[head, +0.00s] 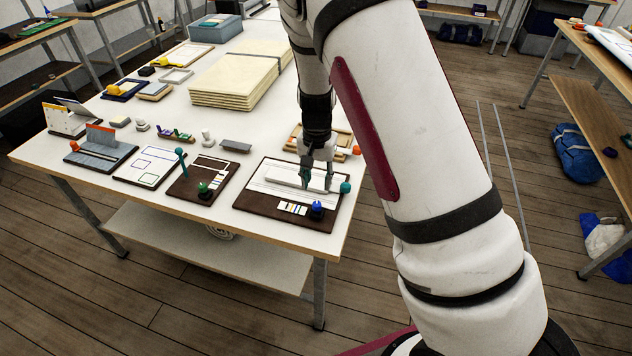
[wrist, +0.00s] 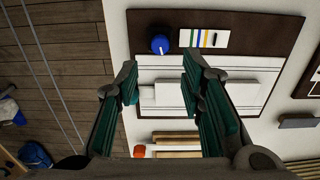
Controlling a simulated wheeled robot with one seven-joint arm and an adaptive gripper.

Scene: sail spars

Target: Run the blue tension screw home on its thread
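The blue tension screw (head: 316,210) stands at the near right corner of a dark brown board (head: 248,203). Its round blue head also shows in the wrist view (wrist: 160,44), beside a card with coloured stripes. How deep its thread sits cannot be told. My gripper (head: 318,182) hangs over the board's right part, behind the screw in the head view. In the wrist view my gripper (wrist: 160,84) is open, its teal-padded fingers wide apart with nothing held. A white bar (wrist: 235,94) lies on the board's white panel, partly below the fingers.
A teal knob (head: 346,187) stands at the board's right edge. An orange knob (head: 356,150) and wooden strips lie behind the board. A smaller brown board (head: 186,183) with green and teal knobs is to the left. Stacked cream sheets (head: 240,78) lie farther back.

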